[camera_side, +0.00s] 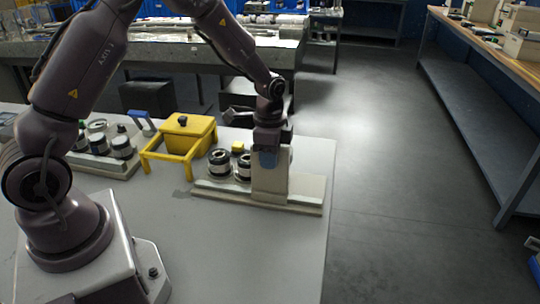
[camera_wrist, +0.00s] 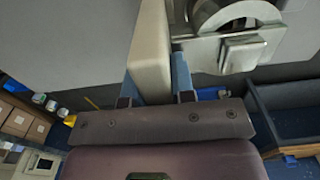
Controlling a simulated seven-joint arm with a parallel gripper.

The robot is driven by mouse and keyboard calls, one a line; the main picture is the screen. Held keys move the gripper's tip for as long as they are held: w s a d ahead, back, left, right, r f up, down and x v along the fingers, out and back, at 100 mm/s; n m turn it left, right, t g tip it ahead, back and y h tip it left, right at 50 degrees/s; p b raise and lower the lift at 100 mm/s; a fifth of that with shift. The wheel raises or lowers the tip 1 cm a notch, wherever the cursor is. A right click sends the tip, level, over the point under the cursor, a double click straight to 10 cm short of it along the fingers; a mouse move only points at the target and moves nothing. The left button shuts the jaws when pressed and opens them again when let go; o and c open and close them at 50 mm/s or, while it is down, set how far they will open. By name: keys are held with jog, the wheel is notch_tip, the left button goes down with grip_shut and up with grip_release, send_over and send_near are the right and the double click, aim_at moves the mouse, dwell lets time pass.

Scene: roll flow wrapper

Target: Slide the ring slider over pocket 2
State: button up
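A beige upright block (camera_side: 270,181) stands near the right part of a long pale base (camera_side: 230,197). It may be the ring slider, but no ring opening shows. My gripper (camera_side: 268,158) is at the block's top, pointing down. In the wrist view my gripper's blue fingers (camera_wrist: 156,87) lie along both sides of the beige block (camera_wrist: 151,42) and look pressed against it. Two round dark-and-silver parts, one on the left (camera_side: 219,162) and one beside the block (camera_side: 243,168), are on the base, possibly in pockets. No pocket numbers are readable.
A yellow stand with a yellow box (camera_side: 187,140) is left of the base. A rack with several round jars (camera_side: 121,147) is further left. A metal part with a curved opening (camera_wrist: 235,45) is right of my fingers. The grey table (camera_side: 240,250) is clear in front.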

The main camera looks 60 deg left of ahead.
jog(key=s+a, duration=0.5)
jog(key=shift+s+a, duration=0.35)
grip_shut()
jog(key=o, duration=0.9)
grip_release()
jog(key=shift+c, duration=0.2)
notch_tip(320, 180, up, 13)
